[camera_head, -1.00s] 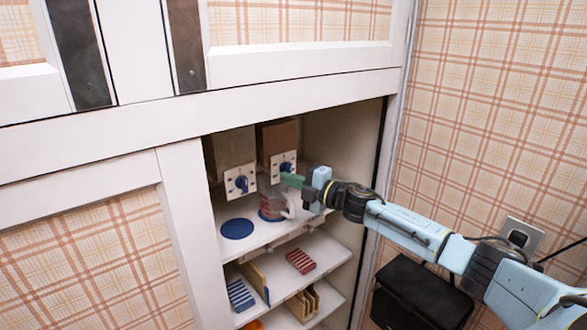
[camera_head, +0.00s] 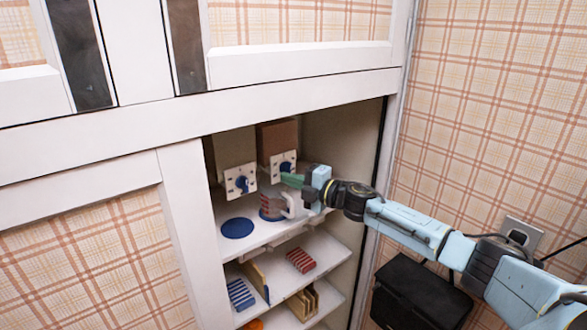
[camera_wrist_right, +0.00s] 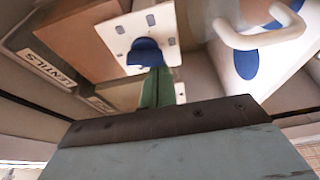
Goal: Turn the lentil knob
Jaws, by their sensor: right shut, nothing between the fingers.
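The right dispenser is a brown box (camera_head: 277,138) with a white plate and a blue knob (camera_head: 287,167). In the wrist view, a LENTILS label (camera_wrist_right: 50,70) shows on a ledge beside the brown box (camera_wrist_right: 85,38). The blue knob (camera_wrist_right: 145,52) stands out from the white plate (camera_wrist_right: 118,33). My right gripper (camera_head: 285,179) has green fingers, shut and empty. Its fingertips (camera_wrist_right: 158,72) are at the knob's lower edge in the wrist view; I cannot tell whether they touch. My left gripper is not in view.
A second dispenser with a blue knob (camera_head: 241,184) stands to the left. A striped mug (camera_head: 272,208) is below my gripper, with a blue disc (camera_head: 238,228) to its left. Lower shelves hold small striped blocks (camera_head: 301,260). The cabinet frame (camera_head: 190,220) borders the opening.

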